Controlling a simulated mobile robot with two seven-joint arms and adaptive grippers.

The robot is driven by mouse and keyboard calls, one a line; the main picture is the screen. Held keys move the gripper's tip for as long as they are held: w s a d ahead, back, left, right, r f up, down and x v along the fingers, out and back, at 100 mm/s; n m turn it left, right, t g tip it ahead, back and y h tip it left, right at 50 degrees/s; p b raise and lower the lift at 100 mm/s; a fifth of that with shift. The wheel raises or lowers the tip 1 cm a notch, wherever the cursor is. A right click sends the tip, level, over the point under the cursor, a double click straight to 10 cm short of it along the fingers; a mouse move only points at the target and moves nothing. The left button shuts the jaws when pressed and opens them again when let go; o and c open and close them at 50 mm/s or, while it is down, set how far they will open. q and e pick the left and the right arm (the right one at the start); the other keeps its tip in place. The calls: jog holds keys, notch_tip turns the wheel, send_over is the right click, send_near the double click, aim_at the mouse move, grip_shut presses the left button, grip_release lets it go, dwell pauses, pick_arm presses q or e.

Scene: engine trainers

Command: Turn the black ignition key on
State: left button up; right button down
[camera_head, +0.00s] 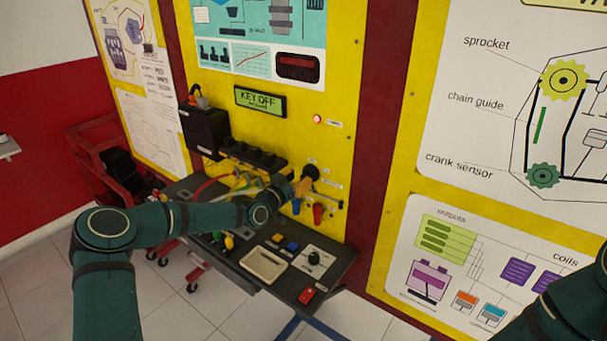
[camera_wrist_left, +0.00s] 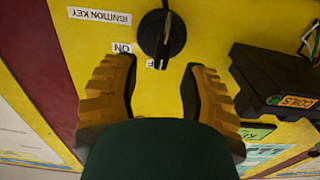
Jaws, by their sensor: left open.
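The black ignition key (camera_head: 311,172) is a round knob with a raised bar on the yellow panel. In the left wrist view the black ignition key (camera_wrist_left: 162,35) shows upside down, with its bar close to upright in the picture. The "ON" label (camera_wrist_left: 122,48) is beside it, and another label below it is partly covered. My left gripper (camera_head: 303,187) is at the panel just below the key. In the wrist view its two tan fingers (camera_wrist_left: 158,65) are open, apart, with nothing between them and the key just beyond the tips. My right gripper is out of view.
The display (camera_head: 260,101) reads "KEY OFF", and a red light (camera_head: 318,119) glows beside it. A black shelf (camera_head: 330,262) with a tray, knob and coloured switches juts out below. A red cart (camera_head: 95,165) stands at left.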

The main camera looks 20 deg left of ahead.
aim_at(301, 177)
pick_arm(q)
jog(key=shift+x, duration=1.5)
grip_shut()
